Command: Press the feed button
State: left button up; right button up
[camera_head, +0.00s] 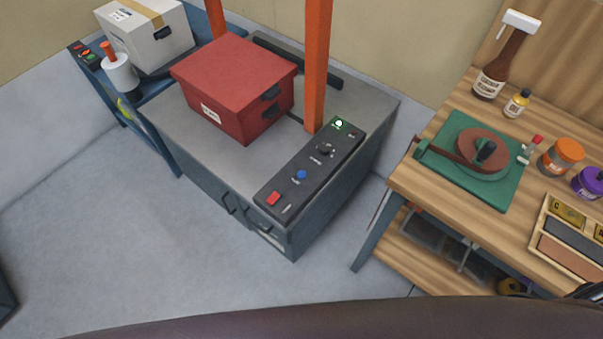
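A black control panel (312,167) lies along the right front edge of a grey machine top. Nothing touches the panel. Neither of my grippers can be made out in the view.
A red box (222,92) sits on the machine top (187,128), beside an orange upright post (318,65). A white carton (148,38) stands on a blue stand at back left. A wooden bench (447,208) with a green mat, bottles and jars is at right.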

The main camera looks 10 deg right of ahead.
grip_shut()
dwell(1.4)
